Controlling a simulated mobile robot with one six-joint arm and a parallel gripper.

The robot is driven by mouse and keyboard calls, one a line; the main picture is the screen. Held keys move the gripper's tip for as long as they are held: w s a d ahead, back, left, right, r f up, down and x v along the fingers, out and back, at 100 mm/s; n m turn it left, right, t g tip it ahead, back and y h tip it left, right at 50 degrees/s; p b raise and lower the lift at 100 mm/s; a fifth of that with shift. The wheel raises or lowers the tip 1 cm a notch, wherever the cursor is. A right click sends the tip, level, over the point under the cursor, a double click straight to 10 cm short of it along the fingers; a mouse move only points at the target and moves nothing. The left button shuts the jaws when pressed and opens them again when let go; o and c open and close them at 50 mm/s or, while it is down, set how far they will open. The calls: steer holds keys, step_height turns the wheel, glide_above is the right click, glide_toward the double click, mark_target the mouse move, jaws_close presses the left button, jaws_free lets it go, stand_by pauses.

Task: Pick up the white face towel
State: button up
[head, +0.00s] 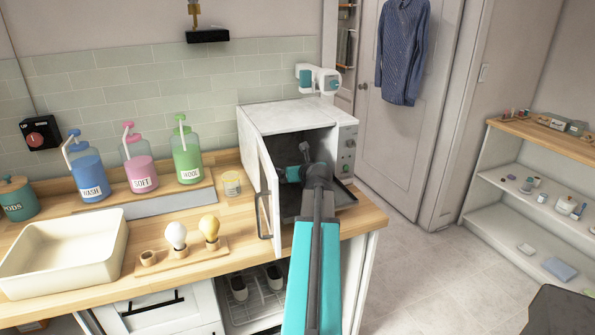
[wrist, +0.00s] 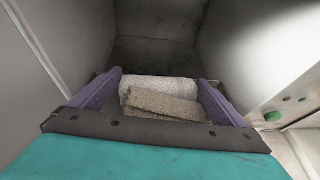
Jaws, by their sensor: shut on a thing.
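My gripper (wrist: 160,78) is shut on a rolled white towel (wrist: 158,88), which spans the space between its two purple fingers. A beige-grey fold or second cloth (wrist: 160,106) lies against the roll on the near side; I cannot tell whether it is part of the same towel. In the head view my arm reaches into the open white box-shaped appliance (head: 290,113) on the counter. The gripper's fingers and the towel are hidden there.
The appliance door (head: 265,190) stands open left of my arm. Light bulbs (head: 176,235) on a wooden stand, a cream basin (head: 62,255) and pump bottles (head: 138,165) stand on the counter to the left. The floor (head: 405,265) to the right is clear.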

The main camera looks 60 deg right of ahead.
step_height(320, 180, up, 8)
steer(key=shift+d+f, duration=0.15)
steer(key=shift+f, duration=0.1)
steer(key=shift+s, duration=0.1)
stand_by(0.7)
